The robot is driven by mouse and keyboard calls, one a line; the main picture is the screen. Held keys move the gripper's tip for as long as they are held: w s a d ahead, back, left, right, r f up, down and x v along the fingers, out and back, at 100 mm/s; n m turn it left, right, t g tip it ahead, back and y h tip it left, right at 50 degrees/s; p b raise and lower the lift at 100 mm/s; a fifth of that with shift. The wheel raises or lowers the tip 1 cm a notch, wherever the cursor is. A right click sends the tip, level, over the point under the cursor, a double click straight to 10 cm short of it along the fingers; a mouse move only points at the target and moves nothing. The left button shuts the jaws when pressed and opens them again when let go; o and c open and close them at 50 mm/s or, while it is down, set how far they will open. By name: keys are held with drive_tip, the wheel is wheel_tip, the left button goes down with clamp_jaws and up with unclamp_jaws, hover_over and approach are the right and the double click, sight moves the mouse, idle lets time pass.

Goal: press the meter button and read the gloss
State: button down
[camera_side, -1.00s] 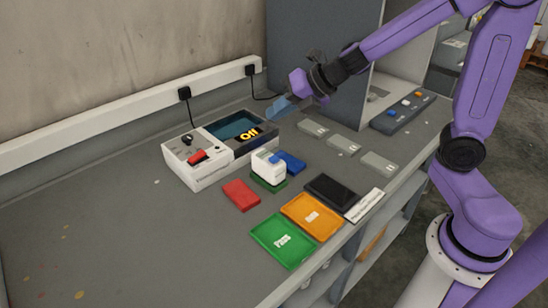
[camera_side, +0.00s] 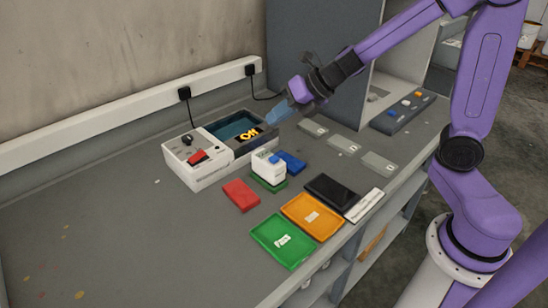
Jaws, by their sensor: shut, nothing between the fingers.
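A white meter (camera_side: 268,163) with a blue button on top stands on a green panel (camera_side: 269,181) in the middle of the bench. The reading on it is too small to make out. My gripper (camera_side: 278,112) is shut and empty. In this view the fingertips are apart from the meter's button.
Red (camera_side: 241,195) and blue (camera_side: 291,162) panels lie near the meter. Green (camera_side: 284,241), orange (camera_side: 312,216) and black (camera_side: 331,192) trays line the front edge. The left bench is clear.

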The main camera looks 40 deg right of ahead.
sight(278, 158)
drive_tip(key=shift+f, duration=4)
drive_tip(key=shift+f, duration=0.15)
drive_tip(key=shift+f, duration=0.25)
drive_tip(key=shift+f, duration=0.45)
drive_tip(key=shift+r, duration=0.15)
idle(0.3)
drive_tip(key=shift+r, duration=0.75)
drive_tip(key=shift+d+r, duration=0.1)
drive_tip(key=shift+r, duration=2.4)
